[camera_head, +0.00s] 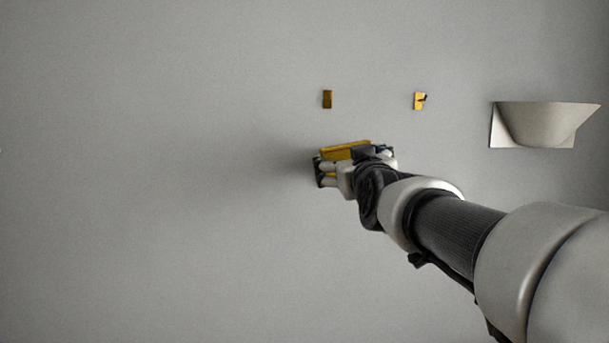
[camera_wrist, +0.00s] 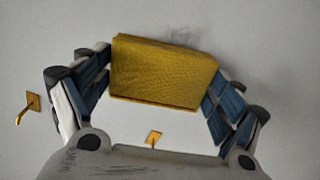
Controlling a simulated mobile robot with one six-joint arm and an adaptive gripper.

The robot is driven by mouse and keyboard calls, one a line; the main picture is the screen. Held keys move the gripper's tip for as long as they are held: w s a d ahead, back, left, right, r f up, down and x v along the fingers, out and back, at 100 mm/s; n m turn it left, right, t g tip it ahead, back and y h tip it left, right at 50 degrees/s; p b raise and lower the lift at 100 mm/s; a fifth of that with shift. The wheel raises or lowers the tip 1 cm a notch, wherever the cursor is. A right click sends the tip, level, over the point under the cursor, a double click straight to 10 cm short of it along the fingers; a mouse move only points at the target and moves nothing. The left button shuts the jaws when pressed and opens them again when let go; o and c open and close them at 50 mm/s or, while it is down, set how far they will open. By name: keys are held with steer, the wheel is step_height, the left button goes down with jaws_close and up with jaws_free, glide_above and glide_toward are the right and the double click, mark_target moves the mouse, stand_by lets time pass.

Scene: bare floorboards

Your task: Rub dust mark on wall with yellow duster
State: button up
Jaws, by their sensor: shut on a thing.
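The yellow duster (camera_head: 345,150) is a block-like pad in my gripper (camera_head: 328,170), up against or very near the grey wall. In the wrist view the duster (camera_wrist: 163,72) sits between the two blue-padded fingers, which are shut on its sides. A faint dark smudge, likely the dust mark (camera_wrist: 181,37), shows on the wall just past the duster's upper edge. The duster may hide part of it. I cannot tell whether the duster touches the wall. In the head view no clear mark shows, only a soft shadow left of my gripper.
Two small yellow-brown wall hooks are above my gripper, a left one (camera_head: 327,99) and a right one (camera_head: 419,101). A pale bowl-shaped wall fitting (camera_head: 545,122) is at the upper right. The wall to the left is bare.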

steer(key=shift+d+f+b, duration=0.1)
steer(key=shift+d+b, duration=0.2)
steer(key=shift+b, duration=0.45)
steer(key=d+b, duration=0.1)
steer(key=b, duration=0.1)
steer(key=shift+b, duration=0.3)
steer(key=shift+f+b, duration=0.95)
steer(key=shift+s, duration=0.1)
steer(key=shift+s+b, duration=1.1)
steer(key=shift+s, duration=1.7)
